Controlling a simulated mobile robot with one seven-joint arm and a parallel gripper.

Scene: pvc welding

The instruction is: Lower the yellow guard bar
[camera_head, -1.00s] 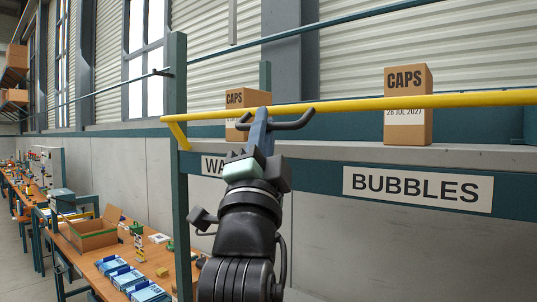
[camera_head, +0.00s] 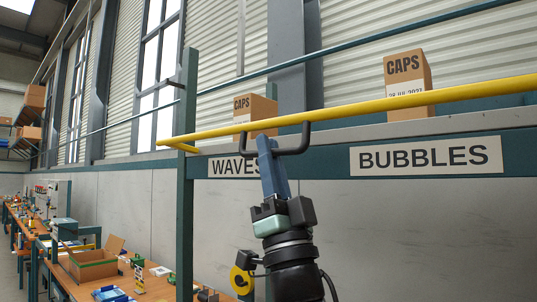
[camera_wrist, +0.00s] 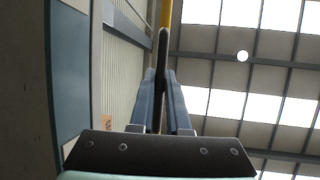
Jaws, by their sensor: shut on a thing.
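The yellow guard bar (camera_head: 350,112) runs across the front of the shelf, in front of the boxes. Its short left end arm meets the teal post, roughly level with the bar. A dark U-shaped handle (camera_head: 304,140) hangs below the bar. My gripper (camera_head: 266,145) is shut on this handle from below, with its blue fingers pointing up. In the wrist view, the dark handle (camera_wrist: 162,65) lies between my two fingers (camera_wrist: 161,95), and a piece of the yellow bar (camera_wrist: 166,12) shows above it. The gripped part is partly hidden by the fingers in the head view.
Two CAPS boxes (camera_head: 405,75) (camera_head: 254,108) stand on the shelf behind the bar. WAVES (camera_head: 233,167) and BUBBLES (camera_head: 426,155) labels are on the teal shelf beam (camera_head: 328,163). A teal post (camera_head: 185,210) stands left, with cluttered workbenches (camera_head: 125,283) beyond.

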